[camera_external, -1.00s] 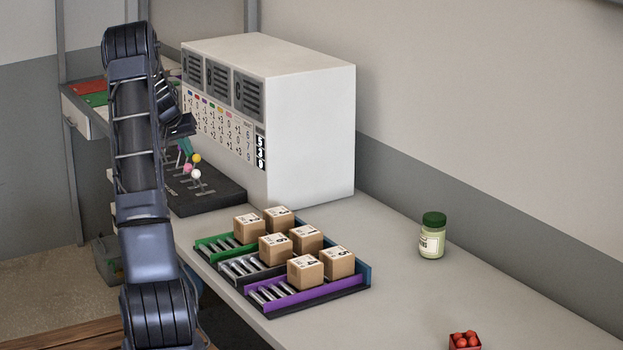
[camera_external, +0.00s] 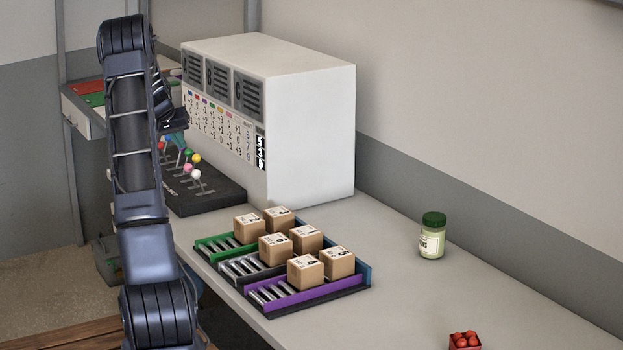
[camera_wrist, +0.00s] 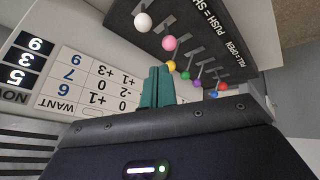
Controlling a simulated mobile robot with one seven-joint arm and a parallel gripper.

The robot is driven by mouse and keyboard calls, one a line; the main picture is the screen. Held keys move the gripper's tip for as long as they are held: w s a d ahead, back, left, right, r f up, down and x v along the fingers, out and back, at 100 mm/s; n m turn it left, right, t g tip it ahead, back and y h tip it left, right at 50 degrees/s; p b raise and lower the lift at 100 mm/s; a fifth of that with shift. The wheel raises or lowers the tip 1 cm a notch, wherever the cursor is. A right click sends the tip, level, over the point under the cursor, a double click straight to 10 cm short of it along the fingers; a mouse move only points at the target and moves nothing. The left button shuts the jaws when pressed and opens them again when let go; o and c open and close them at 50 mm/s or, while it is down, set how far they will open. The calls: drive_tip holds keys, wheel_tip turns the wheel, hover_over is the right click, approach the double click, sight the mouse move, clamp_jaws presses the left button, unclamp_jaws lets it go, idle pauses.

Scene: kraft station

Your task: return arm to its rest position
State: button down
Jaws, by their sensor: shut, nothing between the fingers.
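My gripper (camera_wrist: 157,88) shows in the wrist view as two teal fingers held together with nothing between them. In the external view its end is partly hidden behind my arm, in front of the white cabinet and above the lever board. The black lever board (camera_external: 213,198) has levers with coloured knobs. Its white knob (camera_wrist: 142,22) and pink knob (camera_wrist: 169,43) stand apart from the fingers in the wrist view. The yellow knob (camera_wrist: 171,66) appears close beside the fingertips; I cannot tell the gap.
The white cabinet (camera_external: 310,130) with a number chart (camera_wrist: 85,82) stands behind the board. A rack (camera_external: 330,291) with several cardboard boxes (camera_external: 305,272) is on the table (camera_external: 420,310). A green-lidded jar (camera_external: 432,240) and a red container (camera_external: 464,341) stand to the right.

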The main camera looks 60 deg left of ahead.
drive_tip(key=w+d+r+m+h, duration=0.15)
drive_tip(key=w+d+r, duration=0.3)
drive_tip(key=d, duration=0.95)
drive_tip(key=w+d+r+m, duration=0.2)
drive_tip(key=w+d+r, duration=0.3)
drive_tip(key=d, duration=0.9)
drive_tip(key=w+d+r+m+h, duration=0.1)
drive_tip(key=w+d+r+m, duration=0.35)
drive_tip(key=d, duration=1.05)
drive_tip(key=s+d+r, duration=0.1)
drive_tip(key=s+d, duration=0.3)
drive_tip(key=d, duration=0.4)
drive_tip(key=s+d+r+g, duration=0.1)
drive_tip(key=s+d+r, duration=0.1)
drive_tip(key=s+d, duration=0.35)
drive_tip(key=s+d+r, duration=0.1)
drive_tip(key=s+d, duration=0.2)
drive_tip(key=d, duration=0.6)
drive_tip(key=s+d+f+m, duration=0.1)
drive_tip(key=s+d+f, duration=0.1)
drive_tip(key=s+d, duration=0.3)
drive_tip(key=s+d+f+m, duration=0.2)
drive_tip(key=s+d, duration=0.4)
drive_tip(key=s, duration=0.4)
drive_tip(key=shift+s+f+h, duration=0.25)
drive_tip(key=shift+h, duration=0.1)
